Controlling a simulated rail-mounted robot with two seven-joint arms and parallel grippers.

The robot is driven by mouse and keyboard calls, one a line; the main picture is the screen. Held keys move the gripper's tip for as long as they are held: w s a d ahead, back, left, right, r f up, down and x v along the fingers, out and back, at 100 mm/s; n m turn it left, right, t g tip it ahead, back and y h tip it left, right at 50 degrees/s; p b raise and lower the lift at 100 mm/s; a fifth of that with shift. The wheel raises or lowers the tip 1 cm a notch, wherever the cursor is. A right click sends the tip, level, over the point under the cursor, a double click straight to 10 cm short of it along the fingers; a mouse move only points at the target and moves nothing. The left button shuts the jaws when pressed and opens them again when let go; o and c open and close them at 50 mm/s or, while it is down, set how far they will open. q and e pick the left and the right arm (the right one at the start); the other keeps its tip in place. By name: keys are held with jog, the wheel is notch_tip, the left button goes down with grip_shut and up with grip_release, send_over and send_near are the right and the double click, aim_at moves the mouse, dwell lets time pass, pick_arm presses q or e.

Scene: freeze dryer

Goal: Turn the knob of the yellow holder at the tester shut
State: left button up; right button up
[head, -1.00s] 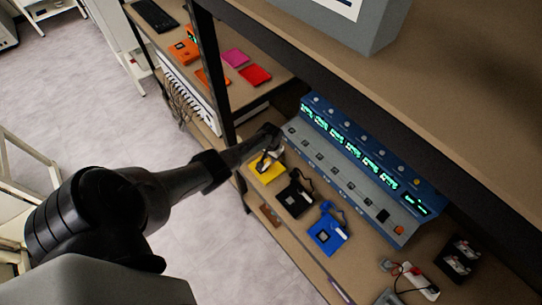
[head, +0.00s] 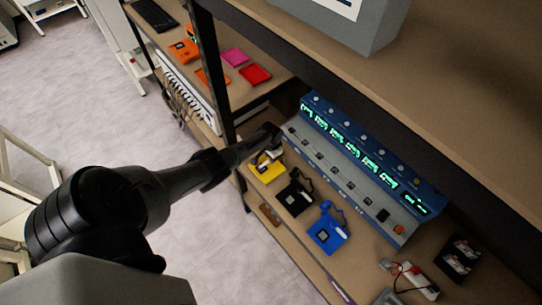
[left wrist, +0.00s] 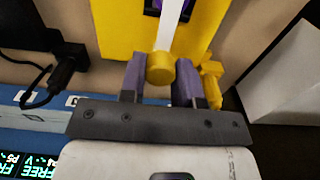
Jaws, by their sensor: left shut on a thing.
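A yellow side piece (left wrist: 211,84) sits just right of the fingers. My right gripper is not in view.
A black holder (head: 295,196) and a blue holder (head: 327,233) lie beside the yellow one. A dark shelf post (head: 213,75) stands close behind my left arm. A black plug with cable (left wrist: 68,65) is left of the fingers. The upper shelf (head: 400,75) overhangs the tester.

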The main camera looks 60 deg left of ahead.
pick_arm(q)
jog(key=o, duration=0.9)
jog(key=shift+o, duration=0.2)
notch_tip(320, 180, up, 14)
jog(key=p, duration=0.3)
jog(key=shift+f, duration=0.1)
dwell(0.3)
